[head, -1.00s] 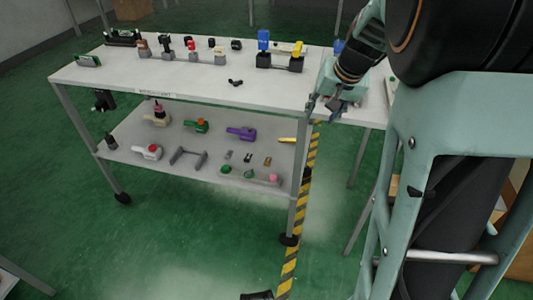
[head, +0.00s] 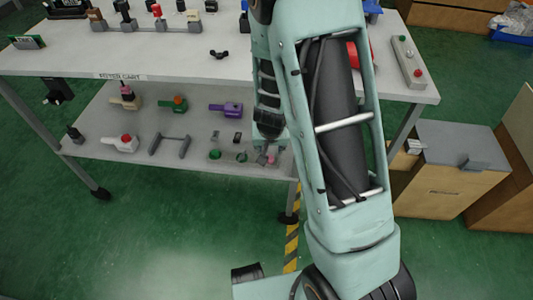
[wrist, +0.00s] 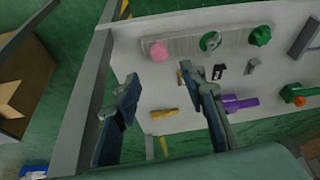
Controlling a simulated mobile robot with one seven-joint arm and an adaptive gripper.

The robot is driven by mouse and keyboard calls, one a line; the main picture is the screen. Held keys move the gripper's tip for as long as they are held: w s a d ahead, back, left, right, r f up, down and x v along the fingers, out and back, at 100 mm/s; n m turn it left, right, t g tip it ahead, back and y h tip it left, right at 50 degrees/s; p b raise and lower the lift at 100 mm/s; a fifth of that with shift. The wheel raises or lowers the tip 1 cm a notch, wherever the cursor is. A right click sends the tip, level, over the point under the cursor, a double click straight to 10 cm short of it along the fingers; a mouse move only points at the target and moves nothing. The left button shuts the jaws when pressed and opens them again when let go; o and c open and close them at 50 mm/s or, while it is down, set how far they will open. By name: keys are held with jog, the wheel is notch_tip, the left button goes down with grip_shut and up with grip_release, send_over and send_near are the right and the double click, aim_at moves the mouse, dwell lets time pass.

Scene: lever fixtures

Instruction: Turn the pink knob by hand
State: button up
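The pink knob (wrist: 158,51) is at one end of a pale grey bar (wrist: 185,46) on the lower shelf. In the head view the pink knob (head: 271,159) shows small, partly covered by my gripper (head: 268,148). In the wrist view my gripper (wrist: 160,88) is open, with nothing between its fingers. Its fingers point toward the shelf, and the knob shows beyond and between the fingertips, apart from them. A green round handle (wrist: 209,41) and a green knob (wrist: 260,35) share the bar.
A purple-bodied fixture (wrist: 238,103) and a yellow piece (wrist: 163,114) lie near my fingers. The upper tabletop (head: 180,65) overhangs the lower shelf (head: 190,168). A table leg (wrist: 82,100) stands left in the wrist view. A grey-topped box (head: 450,165) stands right.

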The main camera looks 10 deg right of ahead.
aim_at(269, 155)
jog(key=b+x, duration=0.4)
jog(key=x, duration=0.6)
jog(key=shift+f+b, duration=0.15)
jog(key=shift+b, duration=0.15)
grip_shut()
jog(key=m+p, duration=0.1)
jog(key=p, duration=0.2)
jog(key=shift+r+h, duration=0.3)
jog(key=m+g+h+p, duration=0.1)
jog(key=m+p, duration=0.2)
jog(key=p, duration=0.3)
jog(key=shift+a, duration=0.1)
jog(key=shift+f+m+p, duration=0.2)
jog(key=shift+m+p, duration=0.5)
jog(key=shift+p, duration=0.4)
jog(key=shift+f, duration=0.15)
grip_release()
